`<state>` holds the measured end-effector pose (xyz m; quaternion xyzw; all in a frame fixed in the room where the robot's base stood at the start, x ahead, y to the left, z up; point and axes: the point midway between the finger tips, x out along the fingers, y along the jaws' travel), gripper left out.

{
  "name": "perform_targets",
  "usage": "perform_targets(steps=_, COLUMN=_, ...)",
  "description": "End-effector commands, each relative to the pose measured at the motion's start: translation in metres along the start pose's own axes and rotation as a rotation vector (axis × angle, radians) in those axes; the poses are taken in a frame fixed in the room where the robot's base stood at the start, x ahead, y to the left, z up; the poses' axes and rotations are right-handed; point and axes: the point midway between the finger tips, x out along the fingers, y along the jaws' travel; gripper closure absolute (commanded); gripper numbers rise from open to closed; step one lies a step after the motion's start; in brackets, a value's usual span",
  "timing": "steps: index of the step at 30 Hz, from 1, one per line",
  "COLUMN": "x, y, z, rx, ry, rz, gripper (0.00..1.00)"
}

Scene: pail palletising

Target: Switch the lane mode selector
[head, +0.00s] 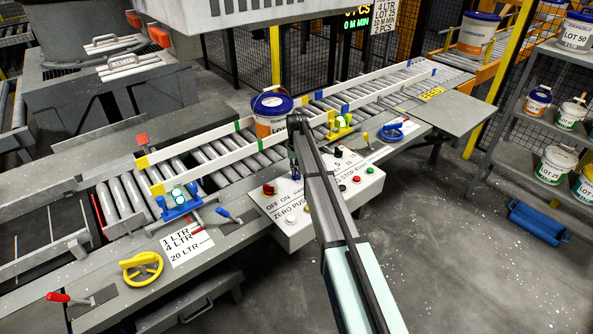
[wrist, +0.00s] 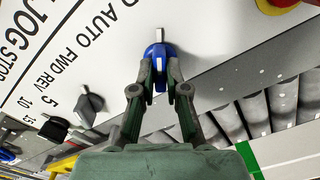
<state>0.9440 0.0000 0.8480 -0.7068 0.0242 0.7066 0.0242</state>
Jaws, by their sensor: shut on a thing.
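A blue selector knob (wrist: 156,50) with a white pointer bar sits on the white control box (head: 288,230), near printed lettering that includes AUTO. My gripper (wrist: 160,75) is shut on this knob, one finger on either side of it. In the wrist view the white bar points toward the top of the picture. In the head view my gripper (head: 294,170) is over the box's back part, and my arm hides much of the panel there. The lettering next to the knob is only partly readable.
A pail shelf (head: 500,150) stands at right.

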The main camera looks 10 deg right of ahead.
Motion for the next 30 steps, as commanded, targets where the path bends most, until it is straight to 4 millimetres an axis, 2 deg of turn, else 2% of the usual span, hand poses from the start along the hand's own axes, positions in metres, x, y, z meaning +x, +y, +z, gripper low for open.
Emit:
perform_targets(steps=8, x=0.0018, y=0.0001, z=-0.0003, rx=-0.16, ry=0.001, rz=0.0, gripper=1.0)
perform_targets(steps=30, x=0.0013, y=0.0003, z=-0.0006, rx=-0.848, ry=0.001, rz=0.0, gripper=1.0)
